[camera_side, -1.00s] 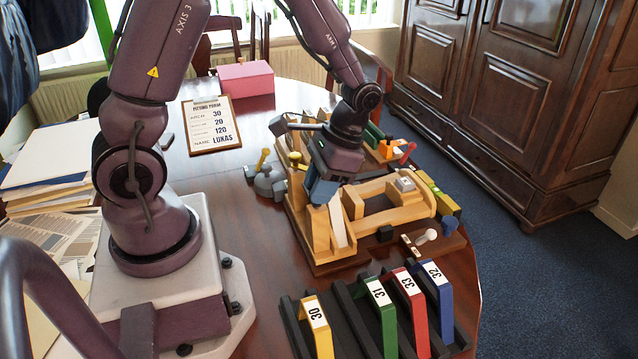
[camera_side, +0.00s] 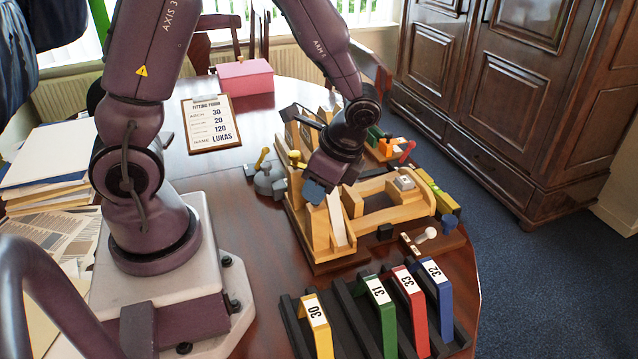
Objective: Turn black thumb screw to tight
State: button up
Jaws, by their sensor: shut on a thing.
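My gripper (camera_side: 314,191), with blue fingers, points down at the near left part of the wooden saddle fixture (camera_side: 400,209). It is shut, with its fingertips beside the upright pale wooden strip (camera_side: 337,220). The black thumb screw cannot be made out; my fingers and wrist cover the spot where they grip. I take the thing held to be that screw, but its angle and tightness do not show.
A small black block (camera_side: 385,232) sits on the fixture's near side. A rack with yellow (camera_side: 319,335), green (camera_side: 386,322), red (camera_side: 414,318) and blue (camera_side: 441,300) numbered arches stands in front. A clipboard (camera_side: 211,124) and pink box (camera_side: 245,77) lie behind.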

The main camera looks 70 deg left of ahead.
dwell(0.4)
jog(key=o, duration=0.9)
jog(key=shift+r, duration=0.1)
jog(key=v, duration=1.2)
jog(key=shift+d+r, duration=0.2)
jog(key=shift+r, duration=0.15)
